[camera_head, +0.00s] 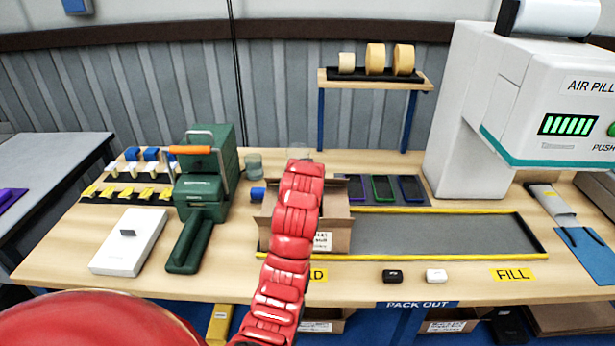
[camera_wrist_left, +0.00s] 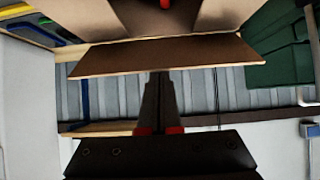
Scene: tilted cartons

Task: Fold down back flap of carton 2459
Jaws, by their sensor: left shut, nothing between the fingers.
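The open brown carton (camera_head: 338,236) stands at the left end of the grey lane, with a white label whose number I cannot read. My red left arm crosses in front of it and hides much of its left part and inside. In the left wrist view, a brown flap (camera_wrist_left: 165,56) of the carton stretches across the upper middle, on the wall side of the opening. My left gripper (camera_wrist_left: 159,76) is shut and empty, its fingertips at the flap's edge. I cannot tell whether they touch it. In the head view the arm hides this gripper. My right gripper is not in view.
A green machine (camera_head: 205,180) stands left of the carton. Dark trays (camera_head: 383,190) and a tape shelf (camera_head: 370,78) are behind and to the right. The grey lane (camera_head: 440,236) right of the carton is clear. A white air-pillow machine (camera_head: 480,110) stands at the right.

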